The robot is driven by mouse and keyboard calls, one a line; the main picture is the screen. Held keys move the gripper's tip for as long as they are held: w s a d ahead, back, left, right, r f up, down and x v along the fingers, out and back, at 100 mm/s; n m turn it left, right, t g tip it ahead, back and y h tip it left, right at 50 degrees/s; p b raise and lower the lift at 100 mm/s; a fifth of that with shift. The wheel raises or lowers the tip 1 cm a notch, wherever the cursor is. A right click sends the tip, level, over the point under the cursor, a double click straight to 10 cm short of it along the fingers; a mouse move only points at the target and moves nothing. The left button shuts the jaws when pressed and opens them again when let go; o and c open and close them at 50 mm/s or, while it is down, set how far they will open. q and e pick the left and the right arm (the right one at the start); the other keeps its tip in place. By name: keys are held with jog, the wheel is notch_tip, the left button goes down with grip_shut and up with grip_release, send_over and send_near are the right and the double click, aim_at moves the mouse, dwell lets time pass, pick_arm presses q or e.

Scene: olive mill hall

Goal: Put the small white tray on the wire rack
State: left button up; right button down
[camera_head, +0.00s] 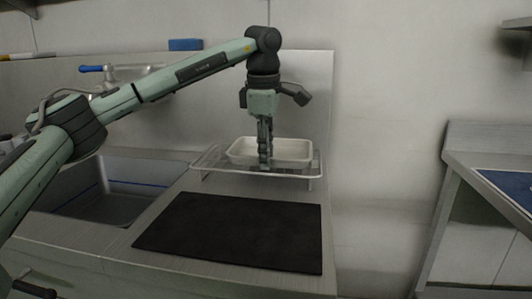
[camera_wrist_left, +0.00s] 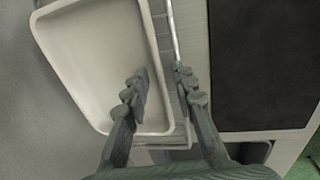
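The small white tray (camera_head: 290,150) sits on the wire rack (camera_head: 215,163) at the back of the counter and looks level. My left gripper (camera_head: 264,158) points down at the tray's near side. In the left wrist view one finger is over the inside of the tray (camera_wrist_left: 95,60) and the other is outside it, above the rack (camera_wrist_left: 174,30). The tray's rim runs between the two fingertips (camera_wrist_left: 161,80). A gap shows between the fingers, so the gripper is open around the rim. My right gripper is not in view.
A black mat (camera_head: 235,232) lies on the counter in front of the rack. A sink (camera_head: 110,203) with a blue-handled tap (camera_head: 91,68) is to the left. A blue block (camera_head: 185,44) is on the ledge behind. Another table (camera_head: 490,150) stands at right, across a gap.

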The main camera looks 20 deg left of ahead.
pick_arm(q)
notch_tip(320, 180, up, 12)
jog(key=s, duration=0.1)
jog(key=shift+s+d+p, duration=0.2)
jog(key=shift+s+p, duration=0.15)
jog(key=shift+s, duration=0.05)
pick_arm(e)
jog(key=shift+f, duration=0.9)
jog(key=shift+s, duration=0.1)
